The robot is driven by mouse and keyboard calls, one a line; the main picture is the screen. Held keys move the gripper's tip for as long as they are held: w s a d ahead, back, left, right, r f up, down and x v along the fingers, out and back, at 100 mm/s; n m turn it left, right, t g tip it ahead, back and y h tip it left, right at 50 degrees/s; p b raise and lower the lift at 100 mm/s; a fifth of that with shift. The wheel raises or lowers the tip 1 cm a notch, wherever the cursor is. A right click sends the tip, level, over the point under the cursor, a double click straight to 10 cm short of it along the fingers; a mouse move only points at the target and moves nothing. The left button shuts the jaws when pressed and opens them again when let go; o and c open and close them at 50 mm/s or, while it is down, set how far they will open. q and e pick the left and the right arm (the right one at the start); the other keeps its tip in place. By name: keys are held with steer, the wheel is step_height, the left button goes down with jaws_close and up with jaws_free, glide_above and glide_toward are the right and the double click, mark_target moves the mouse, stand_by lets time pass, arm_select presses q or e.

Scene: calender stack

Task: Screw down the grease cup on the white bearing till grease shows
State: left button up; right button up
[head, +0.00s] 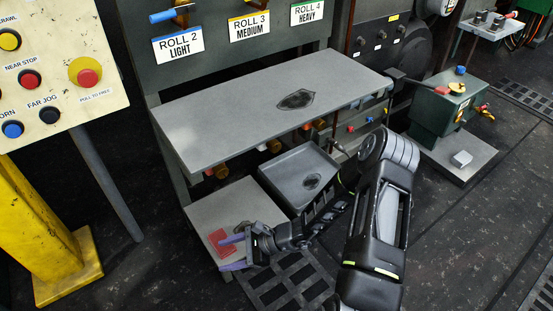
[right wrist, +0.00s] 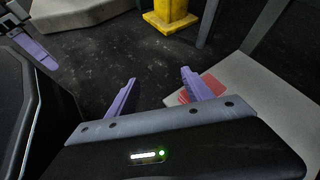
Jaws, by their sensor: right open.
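I cannot make out a white bearing with a grease cup in either view. Several small orange-brown round parts (head: 221,171) show under the front edge of the grey slab; I cannot tell what they are. My right gripper (head: 222,253) is open and empty, with purple fingers, over the front of the low grey shelf, beside a red patch (head: 220,241). In the right wrist view its fingers (right wrist: 158,77) stand apart, and the red patch (right wrist: 204,88) lies behind the right finger. A purple finger, apparently of my left gripper, shows at that view's upper left.
The wide grey slab (head: 240,110) overhangs the low shelf (head: 250,202) and a dark tray (head: 290,165). A green stand (head: 440,105) is at right. Dark floor lies open between post and shelf.

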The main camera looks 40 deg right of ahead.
steer(key=w+d+r+m+t+h, duration=0.2)
steer(key=w+d+r+m+t, duration=0.25)
steer(key=w+d, duration=0.35)
steer(key=m+t+h, duration=0.7)
steer(key=h, duration=0.2)
glide_toward(277, 148)
steer(key=w, duration=0.2)
steer(key=shift+w+d+r+g+p, duration=0.1)
steer(key=shift+r+g+p, duration=0.15)
steer(key=shift+r+p, duration=0.1)
steer(key=shift+w+f, duration=0.1)
steer(key=w+b, duration=0.3)
steer(key=w, duration=0.4)
steer(key=shift+d+f, duration=0.1)
steer(key=shift+w, duration=0.35)
